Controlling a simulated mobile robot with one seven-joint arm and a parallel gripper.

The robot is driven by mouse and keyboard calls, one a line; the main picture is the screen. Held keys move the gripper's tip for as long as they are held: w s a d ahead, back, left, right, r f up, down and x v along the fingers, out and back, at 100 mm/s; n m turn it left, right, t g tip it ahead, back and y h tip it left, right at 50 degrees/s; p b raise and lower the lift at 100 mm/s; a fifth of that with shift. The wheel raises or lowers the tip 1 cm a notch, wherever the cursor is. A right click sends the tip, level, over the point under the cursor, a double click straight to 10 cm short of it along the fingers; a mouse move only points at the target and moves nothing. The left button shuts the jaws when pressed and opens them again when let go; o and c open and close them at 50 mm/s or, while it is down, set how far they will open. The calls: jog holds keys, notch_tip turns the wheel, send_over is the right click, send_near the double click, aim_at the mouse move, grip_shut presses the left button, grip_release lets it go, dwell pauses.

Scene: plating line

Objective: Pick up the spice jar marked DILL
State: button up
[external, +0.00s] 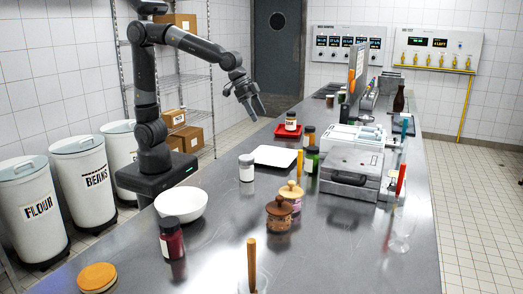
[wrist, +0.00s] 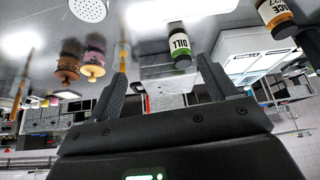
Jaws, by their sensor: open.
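The spice jar marked DILL (wrist: 180,45) shows in the wrist view, with a green band, a dark lid and a white label. In the external view a green jar with a dark lid (external: 312,161) stands upright on the steel counter, left of the grey appliance; its label is too small to read there, but its colours match. My gripper (external: 253,108) is open and empty, above and behind the counter's left edge, well apart from the jar. In the wrist view its two fingers (wrist: 162,72) are spread, with the DILL jar beyond them.
An orange-banded jar (external: 308,136) stands just behind the green jar. The grey appliance (external: 350,165) stands close on the right. Two wooden-lidded pots (external: 279,217) stand in front.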

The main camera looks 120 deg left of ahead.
send_near(312, 158)
jog(key=s+a, duration=0.2)
jog(key=shift+n+y, duration=0.3)
jog(key=shift+n, duration=0.1)
jog(key=x, duration=0.6)
jog(key=shift+w+a, duration=0.15)
jog(key=shift+w, duration=0.1)
jog(key=shift+x, duration=2.75)
jog(key=shift+w+r, duration=0.1)
jog(key=shift+r, duration=0.05)
jog(key=c, duration=1.2)
